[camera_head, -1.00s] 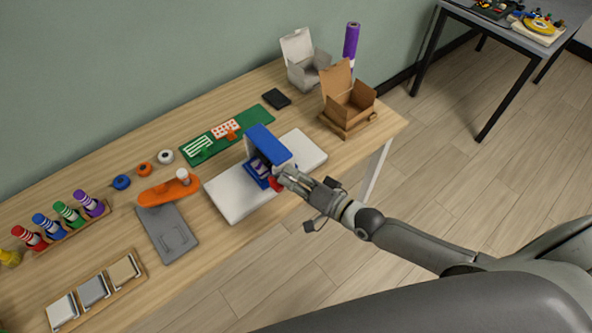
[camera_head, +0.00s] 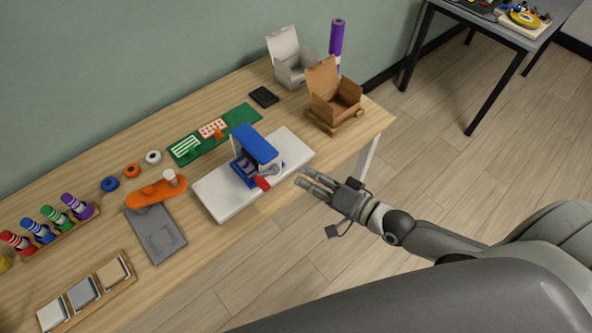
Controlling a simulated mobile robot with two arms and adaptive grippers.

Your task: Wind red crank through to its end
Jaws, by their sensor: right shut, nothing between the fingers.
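The red crank (camera_head: 262,183) shows as a small red piece at the lower front of a blue and white device (camera_head: 256,148). The device stands on a white board (camera_head: 225,198) near the table's front edge. My right gripper (camera_head: 304,179) is to the right of the crank, apart from it, at the table's front edge. Its fingers point left toward the device and are shut with nothing between them. The crank's exact angle is too small to tell. My left gripper is not in view.
An open cardboard box (camera_head: 333,98) and an open white box (camera_head: 290,62) stand at the table's right end. A grey plate with an orange part (camera_head: 156,191) lies left of the white board. Free floor lies in front of the table.

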